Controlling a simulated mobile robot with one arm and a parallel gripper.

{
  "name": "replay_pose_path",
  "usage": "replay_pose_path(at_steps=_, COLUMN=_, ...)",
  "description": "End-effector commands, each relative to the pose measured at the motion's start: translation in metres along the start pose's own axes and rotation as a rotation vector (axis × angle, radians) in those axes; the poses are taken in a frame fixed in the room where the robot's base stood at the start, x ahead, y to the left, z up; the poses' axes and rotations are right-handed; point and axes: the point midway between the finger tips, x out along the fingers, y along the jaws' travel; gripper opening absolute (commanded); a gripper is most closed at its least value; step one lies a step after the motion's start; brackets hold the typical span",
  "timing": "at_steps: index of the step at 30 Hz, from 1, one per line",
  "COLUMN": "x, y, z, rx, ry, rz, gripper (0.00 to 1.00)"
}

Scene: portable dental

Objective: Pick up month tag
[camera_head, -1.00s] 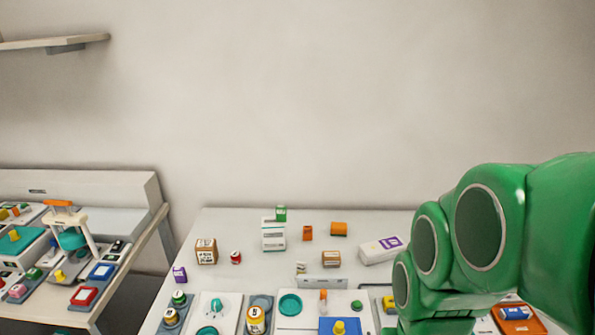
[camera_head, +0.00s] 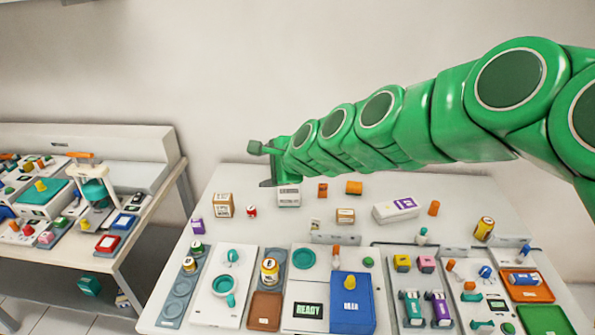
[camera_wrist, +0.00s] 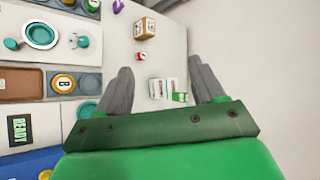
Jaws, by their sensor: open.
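A white block (camera_head: 288,197) with dark print stands near the back of the table. It also shows in the wrist view (camera_wrist: 156,88). A small green tag (camera_wrist: 180,97) sits at the block's right end in the wrist view. It looks like the month tag, but its print is too small to read. My gripper (camera_wrist: 160,65) is open, with the white block and green tag seen between its fingers, apart from them. In the head view my gripper (camera_head: 268,163) is above and behind the white block, and the green tag is hidden.
A brown-and-white box (camera_head: 223,205) and a small red can (camera_head: 252,211) stand left of the block. An orange block (camera_head: 322,190) and an orange roll (camera_head: 354,187) are close on its right. Crowded trays fill the table's front. The wall is close behind.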

Motion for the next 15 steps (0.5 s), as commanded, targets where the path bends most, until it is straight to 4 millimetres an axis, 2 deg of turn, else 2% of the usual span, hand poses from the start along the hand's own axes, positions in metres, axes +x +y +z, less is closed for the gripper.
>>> replay_pose_path(at_steps=1, x=0.014, y=-0.011, z=-0.001, rx=0.076, ry=-0.002, rz=-0.038, gripper=0.68)
replay_pose_path(at_steps=6, x=0.054, y=-0.045, z=-0.018, rx=0.368, ry=0.013, rz=-0.175, gripper=0.68)
replay_pose_path(at_steps=11, x=0.092, y=-0.063, z=-0.045, rx=0.65, ry=0.038, rz=-0.295, gripper=0.68)
replay_pose_path(at_steps=15, x=0.122, y=-0.069, z=-0.077, rx=0.891, ry=0.074, rz=-0.407, gripper=0.68)
